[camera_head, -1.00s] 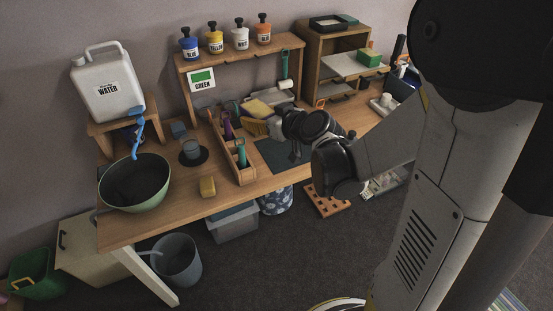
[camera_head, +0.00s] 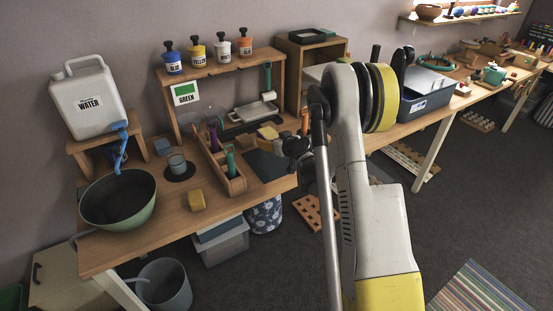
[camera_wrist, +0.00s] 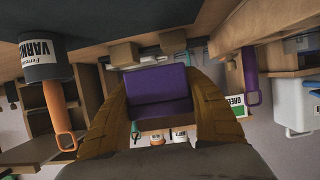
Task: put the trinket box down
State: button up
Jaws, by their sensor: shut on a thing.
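The trinket box (camera_wrist: 156,88) is a purple box in the middle of the wrist view, between the two brown fingers. My gripper (camera_wrist: 157,97) is shut on it. In the head view, my dark gripper (camera_head: 292,150) is at the right end of the near workbench (camera_head: 228,200), by a dark mat (camera_head: 266,166). The trinket box cannot be made out in the head view. I cannot tell how high it is above the bench.
A varnish can (camera_wrist: 45,58) shows in the wrist view.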

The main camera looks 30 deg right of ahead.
aim_at(270, 161)
notch_tip(270, 161, down, 8)
jog(key=b, duration=0.3)
jog(key=shift+f, duration=0.25)
jog(key=shift+r, duration=0.15)
jog(key=o, duration=1.2)
